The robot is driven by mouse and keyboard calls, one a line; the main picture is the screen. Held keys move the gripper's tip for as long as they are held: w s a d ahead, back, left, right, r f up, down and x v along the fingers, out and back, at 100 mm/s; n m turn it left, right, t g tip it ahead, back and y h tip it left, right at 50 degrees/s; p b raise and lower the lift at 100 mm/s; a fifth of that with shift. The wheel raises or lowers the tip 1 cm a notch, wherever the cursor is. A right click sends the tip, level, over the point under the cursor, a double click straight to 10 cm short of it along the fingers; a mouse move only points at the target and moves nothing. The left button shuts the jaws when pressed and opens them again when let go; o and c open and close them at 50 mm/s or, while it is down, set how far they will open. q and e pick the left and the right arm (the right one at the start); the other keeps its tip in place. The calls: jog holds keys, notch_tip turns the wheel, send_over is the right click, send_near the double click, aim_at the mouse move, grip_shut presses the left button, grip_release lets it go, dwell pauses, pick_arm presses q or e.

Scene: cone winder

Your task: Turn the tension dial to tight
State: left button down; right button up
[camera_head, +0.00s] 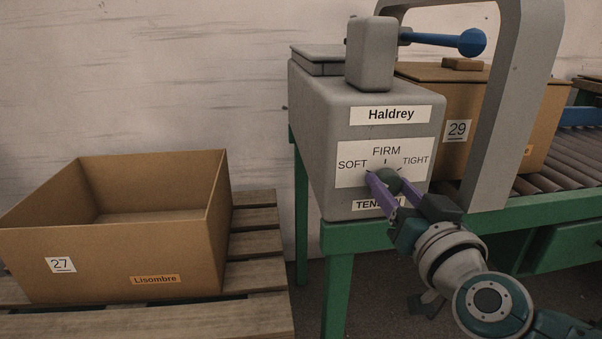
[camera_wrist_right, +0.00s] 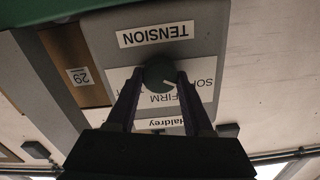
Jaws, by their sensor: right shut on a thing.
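The tension dial (camera_head: 389,180) is a round dark green knob on the front of the grey Haldrey unit (camera_head: 362,100). Its white panel (camera_head: 386,145) reads SOFT at left, FIRM at top and TIGHT at right. My right gripper (camera_head: 386,182) is shut on the dial, with one purple finger on each side. The dial also shows between the fingertips in the right wrist view (camera_wrist_right: 159,73), upside down. There its short white pointer line appears to point toward SOFT. The TENSION label below the dial is partly hidden by a finger in the head view. My left gripper is not in view.
The unit stands on a green frame (camera_head: 338,236) beside a roller conveyor (camera_head: 550,175) carrying box 29 (camera_head: 457,131). A grey arch (camera_head: 497,110) rises to the right of the dial. An open box 27 (camera_head: 105,262) sits on a wooden pallet (camera_head: 255,243) at left.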

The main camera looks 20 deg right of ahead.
grip_shut()
